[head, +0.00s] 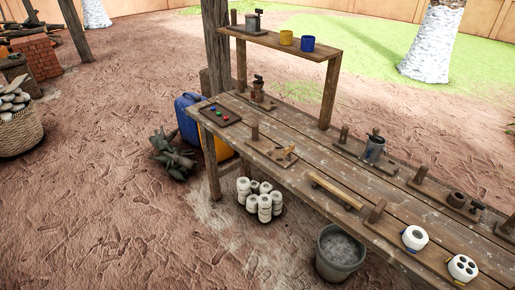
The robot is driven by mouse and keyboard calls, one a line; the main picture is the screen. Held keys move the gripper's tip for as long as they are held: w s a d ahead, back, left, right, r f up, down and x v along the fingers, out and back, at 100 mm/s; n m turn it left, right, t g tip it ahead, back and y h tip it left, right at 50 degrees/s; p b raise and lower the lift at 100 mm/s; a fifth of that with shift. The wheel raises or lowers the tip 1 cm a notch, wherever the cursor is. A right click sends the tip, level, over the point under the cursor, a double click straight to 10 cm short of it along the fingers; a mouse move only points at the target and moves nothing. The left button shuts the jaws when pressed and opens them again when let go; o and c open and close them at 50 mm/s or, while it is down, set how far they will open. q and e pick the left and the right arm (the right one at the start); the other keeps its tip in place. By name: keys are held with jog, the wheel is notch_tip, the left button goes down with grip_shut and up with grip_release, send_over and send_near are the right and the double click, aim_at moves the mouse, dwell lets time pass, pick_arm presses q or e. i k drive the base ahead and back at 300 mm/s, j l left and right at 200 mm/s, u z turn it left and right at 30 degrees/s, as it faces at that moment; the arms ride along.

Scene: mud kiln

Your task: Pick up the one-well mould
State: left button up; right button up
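A white round mould with a single dark well (414,238) sits on the wooden workbench (330,180), near its front edge at the lower right. A similar white mould with several dark wells (462,268) sits to its right, closer to the picture's corner. The two moulds stand apart. Neither of my grippers shows in the head view, so I cannot see their state.
A raised shelf (285,42) holds a yellow and a blue cup. A grey bucket (340,252) and white cylinders stand below. Open ground lies left.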

aim_at(414, 237)
jog(key=z, duration=1.3)
